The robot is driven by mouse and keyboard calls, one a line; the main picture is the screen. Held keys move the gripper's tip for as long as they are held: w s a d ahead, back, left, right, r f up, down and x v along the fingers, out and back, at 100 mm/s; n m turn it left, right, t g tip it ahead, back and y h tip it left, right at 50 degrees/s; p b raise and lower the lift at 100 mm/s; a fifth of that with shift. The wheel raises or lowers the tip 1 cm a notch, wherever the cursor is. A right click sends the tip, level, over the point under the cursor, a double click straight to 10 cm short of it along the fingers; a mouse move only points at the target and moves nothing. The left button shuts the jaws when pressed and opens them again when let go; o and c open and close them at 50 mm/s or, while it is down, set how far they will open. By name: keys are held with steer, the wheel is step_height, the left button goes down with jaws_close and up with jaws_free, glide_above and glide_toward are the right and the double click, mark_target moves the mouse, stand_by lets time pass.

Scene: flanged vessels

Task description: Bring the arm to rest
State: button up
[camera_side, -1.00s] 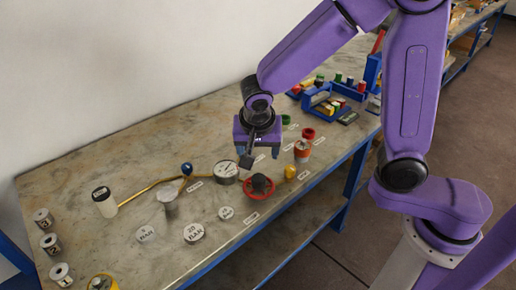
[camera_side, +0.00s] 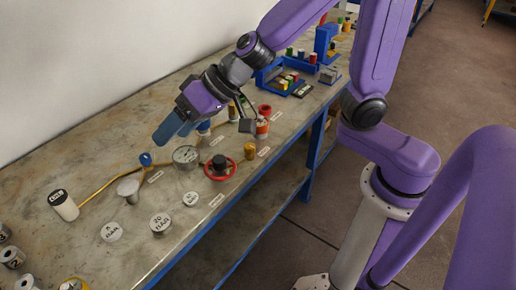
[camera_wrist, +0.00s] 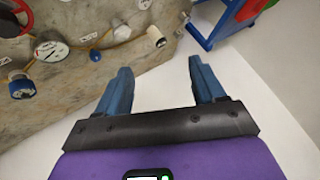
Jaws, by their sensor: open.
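My gripper (camera_side: 168,130) hangs above the far side of the stone-topped bench in the side view. Its blue fingers point down and to the left, toward the wall side. In the wrist view my gripper (camera_wrist: 157,75) has its two fingers wide apart with nothing between them. White wall or floor and the bench edge lie beyond the fingers.
Below lie a round gauge (camera_side: 186,155), a red ring with a dark knob (camera_side: 220,168), a white bottle (camera_side: 63,205) and flat labelled discs, including one (camera_side: 160,222). Blue racks (camera_side: 268,76) stand farther back. Bare bench top lies beside the wall.

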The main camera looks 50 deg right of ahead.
steer(key=s+d+n+g, duration=0.2)
steer(key=s+n+g, duration=0.25)
steer(key=s, duration=0.55)
steer(key=s+d+f+n+h, duration=0.2)
steer(key=s+d, duration=0.4)
steer(key=d, duration=0.3)
steer(key=s+d+f+n+g+h, duration=0.1)
steer(key=s+d+n+h, duration=0.3)
steer(key=d, duration=0.4)
steer(key=shift+s+d+f+h, duration=0.35)
steer(key=shift+s+f, duration=0.35)
steer(key=shift+s, duration=0.15)
steer(key=shift+g, duration=0.25)
